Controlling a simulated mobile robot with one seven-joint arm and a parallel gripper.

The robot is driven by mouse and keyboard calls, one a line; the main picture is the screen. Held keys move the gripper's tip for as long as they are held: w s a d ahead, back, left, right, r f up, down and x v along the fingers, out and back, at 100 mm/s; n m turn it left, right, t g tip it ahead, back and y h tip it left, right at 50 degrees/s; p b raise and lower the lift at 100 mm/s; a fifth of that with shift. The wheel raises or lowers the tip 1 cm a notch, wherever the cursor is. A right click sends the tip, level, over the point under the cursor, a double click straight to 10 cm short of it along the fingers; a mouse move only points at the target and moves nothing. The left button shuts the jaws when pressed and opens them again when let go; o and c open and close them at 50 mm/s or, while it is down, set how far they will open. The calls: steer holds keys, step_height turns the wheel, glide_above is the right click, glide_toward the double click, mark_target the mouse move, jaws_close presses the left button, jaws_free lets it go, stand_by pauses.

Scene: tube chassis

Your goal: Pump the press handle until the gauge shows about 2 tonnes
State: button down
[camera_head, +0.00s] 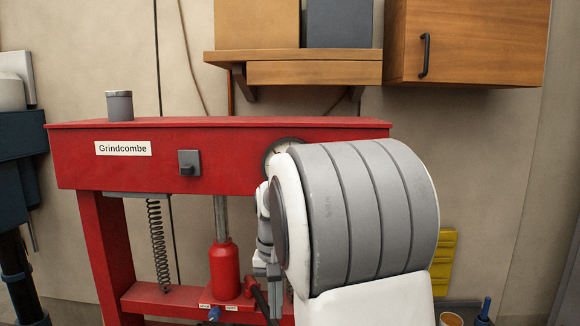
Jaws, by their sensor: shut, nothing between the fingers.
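The red press (72,158), labelled "Grindcombe", fills the left and middle of the view. Its round gauge (272,157) sits on the top beam, and my arm covers much of its face, so I cannot read it. A red bottle jack (224,270) stands on the press's lower crossbeam. The dark pump handle (258,299) shows beside the jack, partly hidden. My gripper (274,300) points down near the handle at the jack's right. It is shut and empty. I cannot tell whether it touches the handle.
A coil spring (158,245) hangs left of the jack. A grey cup (119,105) stands on the beam. A wooden shelf (315,73) and cabinet (475,42) are on the wall above. A yellow item (446,262) and an orange-filled container (451,319) are at right.

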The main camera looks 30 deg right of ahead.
steer(key=shift+r+p, duration=0.85)
steer(key=shift+r, duration=1.65)
steer(key=s+a+f+n+t+b, duration=0.2)
steer(key=s+a, duration=0.4)
steer(key=s, duration=0.3)
steer(key=s+a+f+n+t+b, duration=0.3)
steer(key=s+a+n+b, duration=0.1)
steer(key=s, duration=0.5)
steer(key=shift+s+a+f+n+t+b, duration=0.35)
steer(key=shift+a+b, duration=0.5)
steer(key=shift+a, duration=0.4)
